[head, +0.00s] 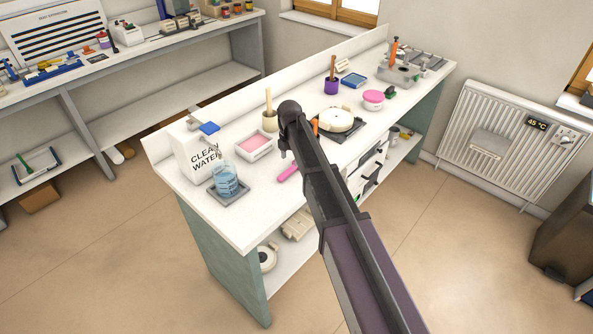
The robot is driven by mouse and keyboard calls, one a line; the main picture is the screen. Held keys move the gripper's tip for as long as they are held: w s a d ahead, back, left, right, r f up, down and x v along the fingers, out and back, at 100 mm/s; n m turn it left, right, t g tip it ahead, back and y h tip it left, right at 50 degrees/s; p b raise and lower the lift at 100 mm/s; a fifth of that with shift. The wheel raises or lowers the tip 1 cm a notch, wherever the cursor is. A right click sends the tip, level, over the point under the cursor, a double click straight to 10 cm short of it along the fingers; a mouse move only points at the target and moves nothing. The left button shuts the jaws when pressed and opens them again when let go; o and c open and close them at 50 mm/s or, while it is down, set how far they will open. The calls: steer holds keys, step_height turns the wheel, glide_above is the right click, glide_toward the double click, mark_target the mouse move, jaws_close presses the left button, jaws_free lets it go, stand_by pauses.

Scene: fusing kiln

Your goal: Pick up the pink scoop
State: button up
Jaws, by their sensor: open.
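The pink scoop (288,173) lies on the white worktop, right of the glass of water. Only a short pink length of it shows, and the rest is hidden behind my arm. My arm reaches in from the lower right across the bench. The end of my gripper (284,150) shows only as a small grey part at the left edge of the arm, above the scoop in the picture. It is open, and I see nothing held in it. Whether it touches the scoop cannot be told from this view.
A pink-filled tray (256,145), a beaker of blue water (227,179) and a clean-water container (193,150) stand to the left. A beige pot with a stick (270,121) stands behind. A round white piece (336,119) and a pink-lidded jar (373,97) are to the right.

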mark_target(290, 169)
steer(key=shift+f, duration=0.15)
steer(key=shift+w+f+b, duration=0.1)
steer(key=shift+f+b, duration=2.35)
steer(key=shift+b, duration=0.1)
jaws_close()
